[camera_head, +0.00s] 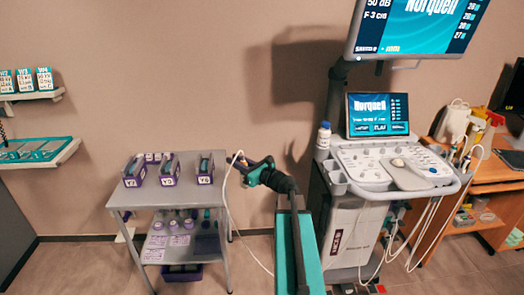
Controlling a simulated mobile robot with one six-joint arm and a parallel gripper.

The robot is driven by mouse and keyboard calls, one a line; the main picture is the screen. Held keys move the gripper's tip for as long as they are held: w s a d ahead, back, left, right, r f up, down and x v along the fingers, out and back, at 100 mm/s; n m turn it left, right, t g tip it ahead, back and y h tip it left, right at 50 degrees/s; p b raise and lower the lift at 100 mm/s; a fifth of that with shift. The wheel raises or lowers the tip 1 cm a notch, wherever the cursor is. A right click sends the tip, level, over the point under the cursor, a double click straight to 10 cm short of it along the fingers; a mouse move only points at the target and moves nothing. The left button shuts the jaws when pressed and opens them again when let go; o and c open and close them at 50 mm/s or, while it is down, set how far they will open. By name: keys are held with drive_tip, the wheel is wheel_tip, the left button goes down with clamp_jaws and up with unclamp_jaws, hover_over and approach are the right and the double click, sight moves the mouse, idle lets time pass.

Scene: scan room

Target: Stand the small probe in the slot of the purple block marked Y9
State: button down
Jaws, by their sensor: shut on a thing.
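Several purple blocks with white labels stand in a row on the top of a grey cart (148,199): a left block (134,172), a middle block (169,171) and a right block (205,170). The labels are too small to read surely, so I cannot tell which is Y9. My gripper (242,162) is just right of the right block, above the cart's right edge. It is shut on the small probe (237,156), whose pale end shows at the jaws. A white cable loops down from it to the floor. The slots' insides are hidden.
The cart's lower shelf holds bottles and packets (180,240), with a purple bin (182,272) beneath. An ultrasound machine (390,165) with hanging cables stands right of my arm. Wall shelves (38,150) are at the left. The cart top's front strip is clear.

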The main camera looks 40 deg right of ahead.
drive_tip(key=s+a+f+n+g+y, duration=0.2)
drive_tip(key=a+y, duration=0.4)
drive_tip(key=a, duration=1.2)
drive_tip(key=s+a+f+n+g+y, duration=0.2)
drive_tip(key=a+n+g+y, duration=0.3)
drive_tip(key=a, duration=1.3)
drive_tip(key=shift+a+f+n+y, duration=0.3)
drive_tip(key=shift+f+n+y, duration=0.2)
drive_tip(key=shift+n, duration=0.6)
